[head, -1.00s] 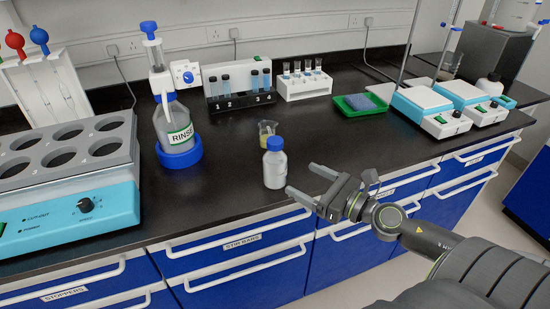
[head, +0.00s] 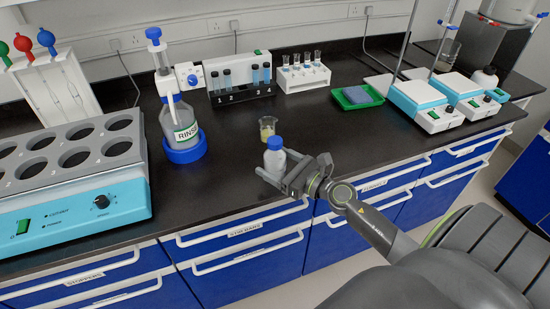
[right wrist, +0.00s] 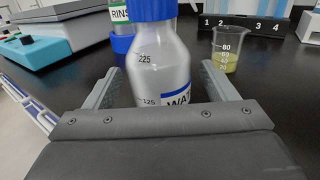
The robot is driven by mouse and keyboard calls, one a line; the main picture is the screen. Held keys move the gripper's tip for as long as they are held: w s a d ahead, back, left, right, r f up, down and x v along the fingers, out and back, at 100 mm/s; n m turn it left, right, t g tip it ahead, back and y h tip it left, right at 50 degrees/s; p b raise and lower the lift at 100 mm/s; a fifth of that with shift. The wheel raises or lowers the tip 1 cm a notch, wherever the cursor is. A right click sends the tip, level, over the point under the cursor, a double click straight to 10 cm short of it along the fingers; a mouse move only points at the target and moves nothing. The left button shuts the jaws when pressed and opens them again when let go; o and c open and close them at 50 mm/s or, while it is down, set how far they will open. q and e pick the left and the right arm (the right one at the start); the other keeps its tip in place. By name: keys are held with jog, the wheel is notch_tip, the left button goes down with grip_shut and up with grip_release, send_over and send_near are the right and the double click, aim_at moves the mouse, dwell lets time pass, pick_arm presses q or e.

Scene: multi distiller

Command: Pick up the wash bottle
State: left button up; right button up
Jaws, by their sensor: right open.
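The wash bottle (head: 274,159), a clear bottle with a blue cap, stands upright on the black bench near its front edge. In the right wrist view the bottle (right wrist: 160,66) shows volume marks and part of a label reading "WAT"; its cap top is cut off. My right gripper (head: 277,166) is open at bench height, with one finger on each side of the bottle. In the right wrist view the fingers (right wrist: 160,75) flank the bottle, with a gap visible on each side. My left gripper is not in view.
A beaker (head: 267,129) with yellowish liquid stands just behind the bottle. A RINSE bottle (head: 181,124) in a blue holder and a bath with round wells (head: 80,200) stand to the left. A vial rack (head: 240,90) and green tray (head: 357,98) are behind. Bench space left of the bottle is clear.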

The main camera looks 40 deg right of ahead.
jog(key=x, duration=0.2)
jog(key=shift+w+a, duration=0.1)
jog(key=shift+w, duration=0.2)
jog(key=c, duration=0.9)
jog(key=shift+o, duration=0.2)
